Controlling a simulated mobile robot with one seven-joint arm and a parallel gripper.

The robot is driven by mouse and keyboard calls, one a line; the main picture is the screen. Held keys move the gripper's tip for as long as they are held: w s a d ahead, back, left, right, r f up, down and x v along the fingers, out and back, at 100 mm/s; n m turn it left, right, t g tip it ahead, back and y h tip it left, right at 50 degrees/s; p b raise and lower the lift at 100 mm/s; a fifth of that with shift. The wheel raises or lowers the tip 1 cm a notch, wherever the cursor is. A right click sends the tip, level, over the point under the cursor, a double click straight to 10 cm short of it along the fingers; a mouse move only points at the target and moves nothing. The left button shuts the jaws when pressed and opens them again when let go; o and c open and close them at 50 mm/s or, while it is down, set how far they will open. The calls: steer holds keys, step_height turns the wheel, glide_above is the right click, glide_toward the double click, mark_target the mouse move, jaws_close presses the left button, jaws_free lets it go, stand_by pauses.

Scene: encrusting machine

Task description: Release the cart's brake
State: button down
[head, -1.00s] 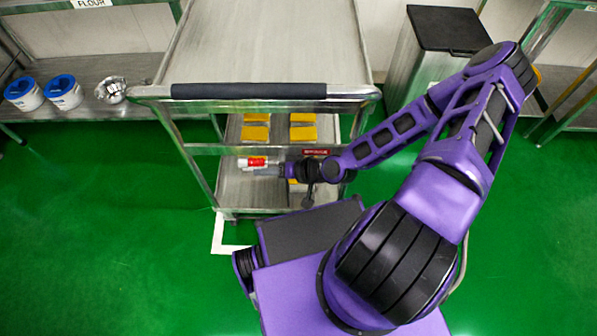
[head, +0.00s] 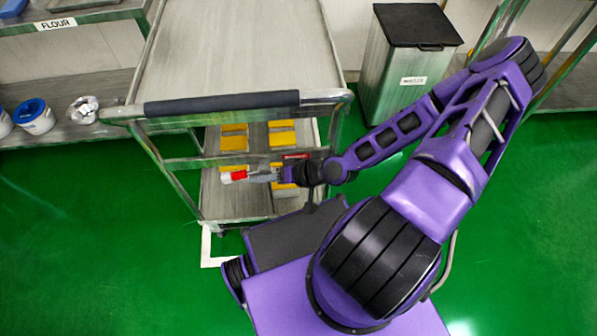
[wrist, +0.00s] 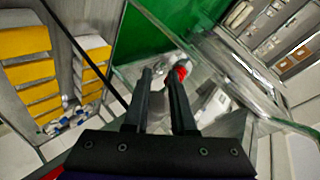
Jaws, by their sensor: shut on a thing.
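The cart (head: 180,63) is a metal trolley with a dark-padded push handle (head: 222,104) facing me. A small red and white piece (head: 236,176), apparently the brake's lever, shows at the cart's near end, below the handle. It also shows in the wrist view (wrist: 181,73), at the fingertips. My gripper (head: 264,175) reaches in from the right and is shut on this piece. In the wrist view my gripper (wrist: 160,76) has its two dark fingers on either side of a narrow gap. The exact contact is partly hidden by the fingers.
Yellow blocks (head: 282,139) sit on the cart's lower shelves. A grey bin with a black lid (head: 415,25) stands to the right of the cart. A shelf (head: 62,95) with blue-rimmed tubs (head: 35,117) stands at left. The green floor at left is clear.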

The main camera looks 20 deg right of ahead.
steer(key=p+v, duration=0.4)
steer(key=v, duration=0.8)
steer(key=shift+s, duration=0.2)
stand_by(0.3)
